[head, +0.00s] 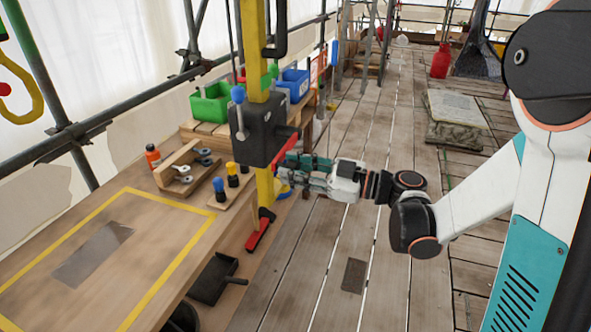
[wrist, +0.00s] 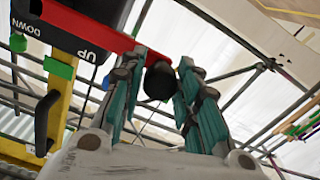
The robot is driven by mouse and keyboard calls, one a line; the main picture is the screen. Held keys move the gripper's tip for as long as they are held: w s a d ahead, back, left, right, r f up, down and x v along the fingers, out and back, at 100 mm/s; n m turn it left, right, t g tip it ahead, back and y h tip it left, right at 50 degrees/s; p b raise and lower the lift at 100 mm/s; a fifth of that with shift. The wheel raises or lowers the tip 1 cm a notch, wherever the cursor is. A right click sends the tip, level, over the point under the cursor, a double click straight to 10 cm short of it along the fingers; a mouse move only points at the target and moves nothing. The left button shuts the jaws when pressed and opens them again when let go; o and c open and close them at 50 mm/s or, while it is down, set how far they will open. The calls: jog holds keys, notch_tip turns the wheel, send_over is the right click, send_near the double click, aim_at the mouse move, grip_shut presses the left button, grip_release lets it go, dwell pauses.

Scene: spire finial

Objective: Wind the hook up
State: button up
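A black winch box (head: 258,128) is fixed on a yellow post (head: 253,45). In the wrist view the box (wrist: 92,22) carries the words UP and DOWN. A red crank arm (wrist: 85,28) runs from it to a black knob (wrist: 159,82). My gripper (head: 287,166) is at the crank, right of the post. In the wrist view its teal fingers (wrist: 162,75) stand apart on both sides of the knob, with narrow gaps showing; I cannot tell whether either touches it. A yellow hook-like shape (head: 22,100) with a red spot hangs at the far left of the head view.
A wooden bench (head: 160,230) with a yellow-outlined area fills the lower left. A wooden tray with shackles (head: 183,170), an orange bottle (head: 153,157) and green (head: 211,104) and blue (head: 294,84) bins stand near the post. The plank floor (head: 330,240) to the right is mostly clear.

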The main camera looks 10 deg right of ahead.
jog(key=shift+o, duration=0.8)
jog(key=shift+d, duration=0.1)
jog(key=v, duration=1.2)
